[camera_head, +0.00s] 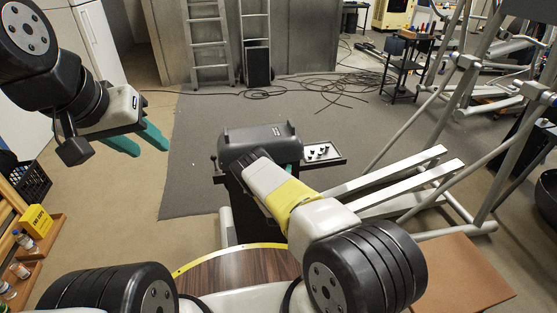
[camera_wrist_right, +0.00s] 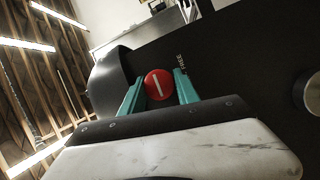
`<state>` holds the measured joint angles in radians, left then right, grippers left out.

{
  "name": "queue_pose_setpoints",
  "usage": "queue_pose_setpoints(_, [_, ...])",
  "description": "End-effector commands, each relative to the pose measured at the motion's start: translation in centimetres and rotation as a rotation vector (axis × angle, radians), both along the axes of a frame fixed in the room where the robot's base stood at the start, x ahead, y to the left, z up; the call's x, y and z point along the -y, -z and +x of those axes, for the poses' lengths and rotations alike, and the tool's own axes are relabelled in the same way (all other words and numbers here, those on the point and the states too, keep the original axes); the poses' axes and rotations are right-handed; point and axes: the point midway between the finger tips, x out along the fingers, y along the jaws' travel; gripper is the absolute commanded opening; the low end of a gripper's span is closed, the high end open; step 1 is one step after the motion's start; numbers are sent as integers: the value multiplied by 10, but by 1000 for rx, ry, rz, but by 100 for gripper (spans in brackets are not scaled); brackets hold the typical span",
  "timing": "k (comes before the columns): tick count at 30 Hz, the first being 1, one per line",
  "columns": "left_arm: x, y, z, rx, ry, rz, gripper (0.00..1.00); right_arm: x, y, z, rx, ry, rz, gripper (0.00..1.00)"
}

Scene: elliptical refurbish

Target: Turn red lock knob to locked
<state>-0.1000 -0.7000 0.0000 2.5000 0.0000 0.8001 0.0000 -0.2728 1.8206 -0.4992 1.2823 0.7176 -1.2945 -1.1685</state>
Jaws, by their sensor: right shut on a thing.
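The red lock knob (camera_wrist_right: 159,85) is round with a white line across its face, and it sits on a black panel (camera_wrist_right: 235,65) in the right wrist view. The line runs nearly upright in that picture, tilted slightly. The word FREE is printed just above and right of the knob. My right gripper (camera_wrist_right: 158,92) has its teal fingers on both sides of the knob, shut on it. In the head view my right arm reaches to the black machine housing (camera_head: 258,142), and the knob is hidden. My left gripper (camera_head: 138,143) is open and empty, held over the floor at upper left.
A small tray with knobs (camera_head: 322,153) is beside the housing. Grey machine rails (camera_head: 390,178) extend to the right. A black cart (camera_head: 405,65), ladders and loose cables stand or lie at the back. A wooden shelf with a yellow box (camera_head: 37,221) is at left. The grey mat is mostly clear.

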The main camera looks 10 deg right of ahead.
Motion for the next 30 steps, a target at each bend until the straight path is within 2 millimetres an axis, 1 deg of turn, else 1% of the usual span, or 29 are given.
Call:
queue_pose_setpoints(6, [0, 0, 0, 0, 0, 0, 40, 2, -1, 0, 4, 4, -40, 0])
queue_pose_setpoints(18, [0, 0, 0, 0, 0, 0, 40, 2, -1, 0, 4, 3, -45, 0])
queue_pose_setpoints(19, [0, 0, 0, 0, 0, 0, 40, 2, -1, 0, 4, 3, -45, 39])
queue_pose_setpoints(21, [0, 0, 0, 0, 0, 0, 40, 2, -1, 0, 4, 3, -45, 53])
queue_pose_setpoints(22, [0, 0, 0, 0, 0, 0, 40, 2, -1, 0, 3, 3, -45, 58])
queue_pose_setpoints(30, [0, 0, 0, 0, 0, 0, 40, 0, 0, 0, 2, 0, -44, 58])
